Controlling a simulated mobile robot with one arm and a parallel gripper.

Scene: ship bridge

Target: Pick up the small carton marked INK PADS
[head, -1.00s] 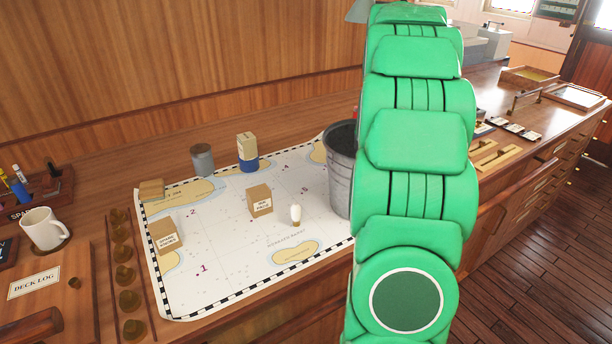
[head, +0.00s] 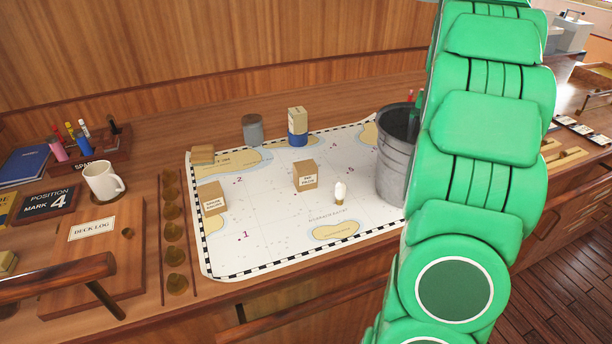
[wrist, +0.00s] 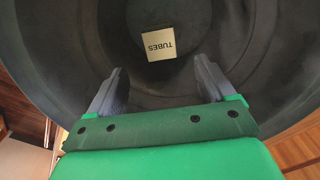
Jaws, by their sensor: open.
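A small brown carton (head: 305,175) stands on the middle of the chart (head: 270,215) in the head view; its white label is small and appears to read INK PADS. My gripper (wrist: 155,78) is open and empty in the wrist view, with its fingers pointing into a dark round bucket. A pale carton marked TUBES (wrist: 159,44) lies at the bottom, beyond the fingertips and apart from them. In the head view the grey metal bucket (head: 393,170) stands at the chart's right, partly hidden by my green arm.
A small white object (head: 340,194) stands just right of the carton. Another labelled carton (head: 212,198), a blue-and-cream container (head: 297,128), a grey canister (head: 253,129) and a wooden block (head: 203,155) stand around it. A mug (head: 102,181) is left. The chart's front middle is clear.

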